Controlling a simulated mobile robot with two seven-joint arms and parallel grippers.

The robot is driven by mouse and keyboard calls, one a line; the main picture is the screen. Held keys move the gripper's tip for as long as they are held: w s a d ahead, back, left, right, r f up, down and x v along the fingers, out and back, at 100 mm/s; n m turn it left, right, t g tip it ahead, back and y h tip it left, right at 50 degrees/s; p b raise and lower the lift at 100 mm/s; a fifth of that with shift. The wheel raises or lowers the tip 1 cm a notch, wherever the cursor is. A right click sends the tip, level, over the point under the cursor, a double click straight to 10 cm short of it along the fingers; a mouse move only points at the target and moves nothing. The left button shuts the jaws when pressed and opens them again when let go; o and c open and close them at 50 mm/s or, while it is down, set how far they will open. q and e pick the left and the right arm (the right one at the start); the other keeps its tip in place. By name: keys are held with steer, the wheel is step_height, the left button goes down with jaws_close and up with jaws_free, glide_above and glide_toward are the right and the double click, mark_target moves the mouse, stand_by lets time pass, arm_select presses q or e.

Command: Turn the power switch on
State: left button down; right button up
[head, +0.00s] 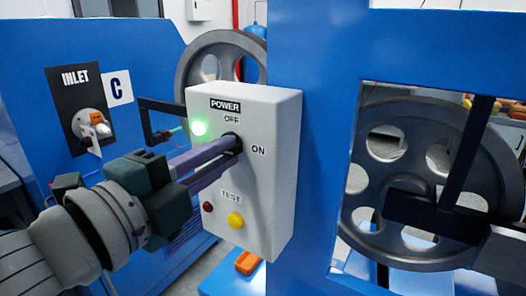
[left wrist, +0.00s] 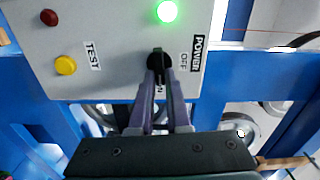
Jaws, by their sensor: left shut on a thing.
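A light grey power box (head: 275,190) with POWER, OFF, ON and TEST labels is fixed to a blue post. Its black power switch (head: 232,137) sits below OFF and left of ON. My left gripper (head: 236,145) has its purple fingers shut on the switch. In the left wrist view, the fingertips (left wrist: 160,68) close around the black knob (left wrist: 158,55), partly hiding it and the ON label. Which label the knob points to is unclear. A green light (head: 198,127) glows on the box; it also shows in the left wrist view (left wrist: 166,11).
A dark red button (head: 208,207) and a yellow button (head: 236,220) sit low on the box. A large grey pulley (head: 425,180) shows through the blue frame at right. A blue panel with an INLET valve (head: 95,125) stands at left, near my left arm.

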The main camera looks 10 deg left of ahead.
arm_select(q)
steer(key=shift+f+m, duration=0.1)
steer(key=shift+m, duration=0.4)
steer(key=c, duration=0.9)
jaws_free()
steer(key=b+v, duration=0.2)
steer(key=v, duration=0.8)
